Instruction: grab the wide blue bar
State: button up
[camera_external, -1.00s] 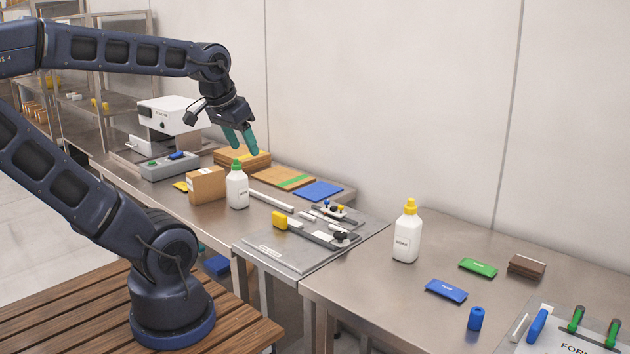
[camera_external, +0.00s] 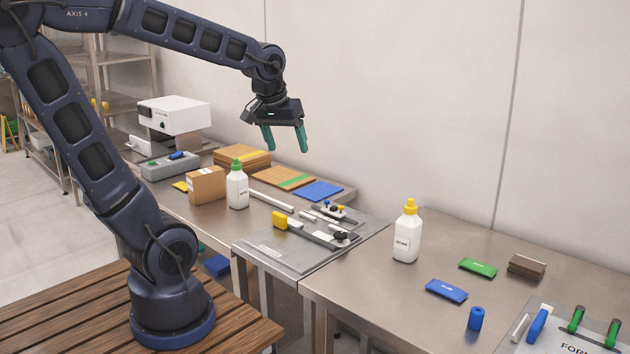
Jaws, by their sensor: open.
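A flat, wide blue bar (camera_external: 446,290) with a small pale mark lies on the right-hand steel table, in front of a similar green one (camera_external: 478,267). Other blue things also show: an upright rounded blue piece (camera_external: 537,326) near the front right, a short blue cylinder (camera_external: 475,319) and a flat blue sheet (camera_external: 318,191) on the far table. I cannot tell for certain which one the task names. My gripper (camera_external: 286,147) is open and empty, its two teal fingers pointing down above the far table near the blue sheet, well away to the left of the flat blue bar.
A white bottle with a yellow cap (camera_external: 407,232) stands left of the blue bar. A green-capped bottle (camera_external: 237,186), cardboard box (camera_external: 206,185) and grey fixture plate (camera_external: 290,256) are on the left. The right table's middle is mostly clear.

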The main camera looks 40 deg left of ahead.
jog(key=w+d+f+n, duration=0.3)
jog(key=w+d+f, duration=0.25)
jog(key=w, duration=0.35)
jog(key=n+g+h, duration=0.4)
jog(key=n+h, duration=0.1)
jog(key=n, duration=0.6)
send_near(446, 287)
jog(key=shift+x, duration=3.95)
jog(key=shift+s, duration=0.1)
jog(key=c, duration=1.1)
jog(key=shift+r, duration=0.15)
